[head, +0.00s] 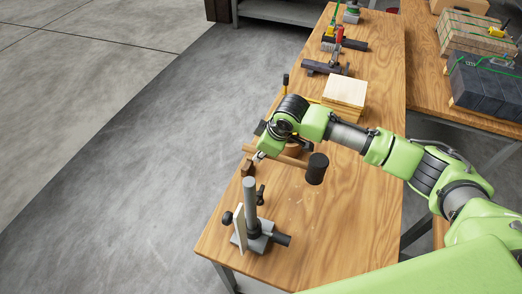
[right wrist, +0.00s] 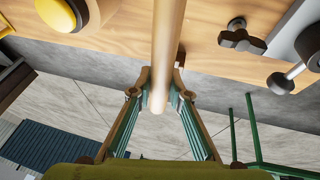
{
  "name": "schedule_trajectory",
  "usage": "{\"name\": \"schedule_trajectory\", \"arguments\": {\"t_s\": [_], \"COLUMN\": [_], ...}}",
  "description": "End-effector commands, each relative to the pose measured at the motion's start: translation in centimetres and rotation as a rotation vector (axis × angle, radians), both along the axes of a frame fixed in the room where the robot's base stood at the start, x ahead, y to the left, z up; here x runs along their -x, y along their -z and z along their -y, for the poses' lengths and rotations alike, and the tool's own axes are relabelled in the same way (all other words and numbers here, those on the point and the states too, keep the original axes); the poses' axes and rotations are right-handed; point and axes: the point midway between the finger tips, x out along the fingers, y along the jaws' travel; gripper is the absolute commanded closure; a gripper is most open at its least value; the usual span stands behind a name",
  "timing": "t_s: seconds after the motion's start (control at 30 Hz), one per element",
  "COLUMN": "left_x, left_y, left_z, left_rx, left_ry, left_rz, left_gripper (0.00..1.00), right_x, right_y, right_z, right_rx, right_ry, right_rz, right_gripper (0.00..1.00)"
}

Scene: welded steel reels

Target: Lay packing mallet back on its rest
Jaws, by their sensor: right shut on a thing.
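The packing mallet has a dark cylindrical head (head: 317,169) and a pale wooden handle (head: 287,160). In the head view it lies roughly level above the wooden bench, with its head to the right. My right gripper (head: 258,160) is largely hidden by its own arm. In the right wrist view my right gripper (right wrist: 160,88) is shut on the handle (right wrist: 168,40), close to its rounded end. A small brown block (head: 247,168) by the bench's left edge may be part of the rest; I cannot tell. My left gripper is not in view.
A grey post fixture with dark knobs (head: 250,200) stands at the bench's near end. Light boards (head: 345,91) are stacked beyond my arm, with clamp-like tools (head: 325,67) farther off. The bench (head: 340,215) is clear right of the post.

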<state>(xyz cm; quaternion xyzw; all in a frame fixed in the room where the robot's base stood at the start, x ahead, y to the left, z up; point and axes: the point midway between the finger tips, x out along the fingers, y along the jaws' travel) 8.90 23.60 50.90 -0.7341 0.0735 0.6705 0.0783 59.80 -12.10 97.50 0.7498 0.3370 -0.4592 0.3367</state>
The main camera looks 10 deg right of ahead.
Motion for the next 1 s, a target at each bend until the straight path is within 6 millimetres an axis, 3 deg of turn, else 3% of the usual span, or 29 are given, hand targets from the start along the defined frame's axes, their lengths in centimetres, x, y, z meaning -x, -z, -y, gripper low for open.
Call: {"name": "schedule_trajectory", "arguments": {"t_s": [0.37, 0.7, 1.0], "left_x": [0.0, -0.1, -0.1], "left_y": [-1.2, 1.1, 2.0], "left_z": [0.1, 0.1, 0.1], "left_rx": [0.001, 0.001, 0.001], "left_ry": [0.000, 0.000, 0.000], "left_rz": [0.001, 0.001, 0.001], "left_gripper": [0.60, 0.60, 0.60], "right_x": [0.0, 0.0, -0.1], "right_y": [-0.2, 3.9, 5.9], "right_z": [0.0, 0.0, 0.0], "right_rx": [0.009, 0.008, 0.007], "right_ry": [0.001, 0.003, 0.001], "right_rz": [0.001, 0.001, 0.002], "right_gripper": [1.00, 1.00, 1.00]}}
